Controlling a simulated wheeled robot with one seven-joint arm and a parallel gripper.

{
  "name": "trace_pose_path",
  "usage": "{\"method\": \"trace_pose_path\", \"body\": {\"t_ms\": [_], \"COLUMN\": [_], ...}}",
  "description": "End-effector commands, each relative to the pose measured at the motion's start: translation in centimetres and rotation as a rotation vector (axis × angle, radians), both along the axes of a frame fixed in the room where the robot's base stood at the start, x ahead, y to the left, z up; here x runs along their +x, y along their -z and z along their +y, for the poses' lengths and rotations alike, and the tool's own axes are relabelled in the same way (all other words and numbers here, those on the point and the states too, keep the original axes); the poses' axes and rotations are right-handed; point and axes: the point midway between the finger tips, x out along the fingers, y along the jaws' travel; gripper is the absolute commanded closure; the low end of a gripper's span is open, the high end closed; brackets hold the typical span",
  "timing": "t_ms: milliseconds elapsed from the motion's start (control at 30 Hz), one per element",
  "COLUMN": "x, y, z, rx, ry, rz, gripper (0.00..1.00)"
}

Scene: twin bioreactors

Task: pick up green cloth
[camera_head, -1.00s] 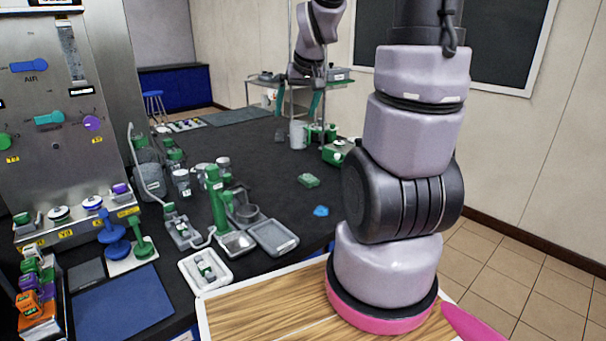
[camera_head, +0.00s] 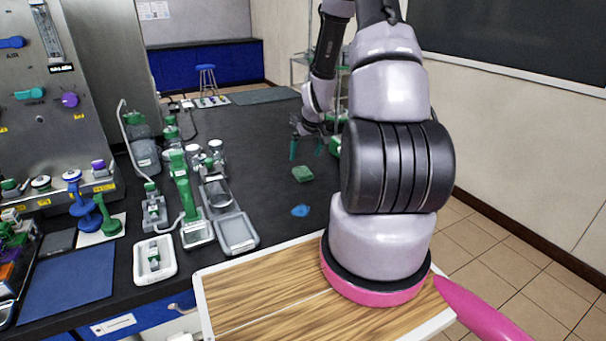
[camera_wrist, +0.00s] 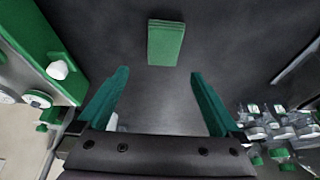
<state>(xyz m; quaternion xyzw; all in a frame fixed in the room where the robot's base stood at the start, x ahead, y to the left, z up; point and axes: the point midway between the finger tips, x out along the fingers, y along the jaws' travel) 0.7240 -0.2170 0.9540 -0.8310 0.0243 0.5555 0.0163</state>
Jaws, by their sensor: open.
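The green cloth (camera_head: 302,173) is a small folded block lying on the black bench top, in the middle of the head view. In the wrist view the green cloth (camera_wrist: 165,42) shows near the top centre, ahead of and between the lines of my fingers. My gripper (camera_head: 306,148) has green fingers and is above the bench, beyond the cloth in the head view. In the wrist view my gripper (camera_wrist: 156,85) is open with nothing between its fingers. The cloth is apart from both fingers.
A blue crumpled item (camera_head: 300,210) lies on the bench nearer than the cloth. Green-topped bottles and a grey tray (camera_head: 236,233) stand to the left. A green device (camera_wrist: 45,50) is close to the left finger in the wrist view. The bench around the cloth is clear.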

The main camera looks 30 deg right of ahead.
Motion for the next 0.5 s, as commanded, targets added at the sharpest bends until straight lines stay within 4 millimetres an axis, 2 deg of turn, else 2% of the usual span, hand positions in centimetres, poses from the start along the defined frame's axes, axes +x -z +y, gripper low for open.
{"method": "trace_pose_path", "body": {"t_ms": [100, 300, 500], "x": [0.6, 1.1, 2.1], "y": [1.5, 2.9, 5.7], "z": [0.0, 0.1, 0.4], "rx": [0.001, 0.001, 0.002], "ry": [0.0, 0.0, -0.001], "rz": [0.002, 0.001, 0.002], "gripper": [0.0, 0.0, 0.0]}}
